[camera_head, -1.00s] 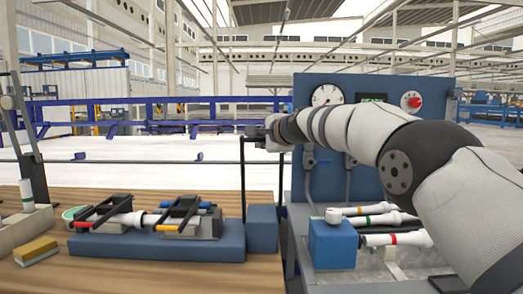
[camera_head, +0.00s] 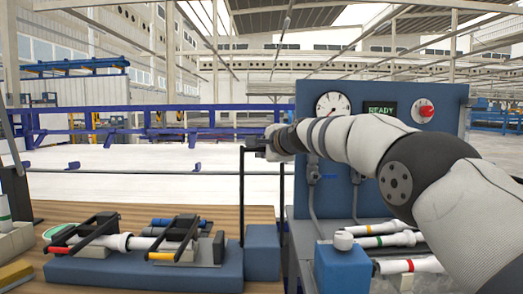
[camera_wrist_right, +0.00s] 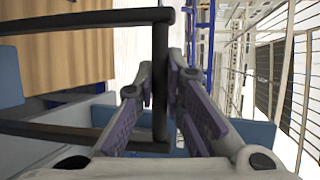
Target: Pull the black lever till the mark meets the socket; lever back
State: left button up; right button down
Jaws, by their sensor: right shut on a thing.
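The black lever (camera_head: 242,195) is an upright black frame with a crossbar on top, standing behind the blue block at the bench's right end. My right gripper (camera_head: 268,148) is at its top and shut on it. In the right wrist view the lever's black bar (camera_wrist_right: 160,80) passes between the two padded fingers (camera_wrist_right: 168,95). A white pipe (camera_head: 118,241) lies along the blue clamp base (camera_head: 150,268), under two black clamps with red and yellow handle ends. The mark and the socket are too small to tell apart. My left gripper is not in view.
A blue panel with a gauge (camera_head: 330,105), a READY display (camera_head: 380,109) and a red knob (camera_head: 426,111) stands behind my right arm. Several white pipes with coloured bands (camera_head: 385,240) lie at the right beside a blue block (camera_head: 343,268). A yellow sponge-like block (camera_head: 14,274) lies at the left.

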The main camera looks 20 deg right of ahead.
jog(key=shift+d+r, duration=0.15)
jog(key=shift+r, duration=0.15)
jog(key=c, duration=1.7)
grip_release()
jog(key=shift+w, duration=0.1)
jog(key=shift+o, duration=0.2)
jog(key=shift+w+f, duration=0.1)
jog(key=shift+f, duration=0.1)
jog(key=v, duration=1.2)
jog(key=shift+f, duration=0.15)
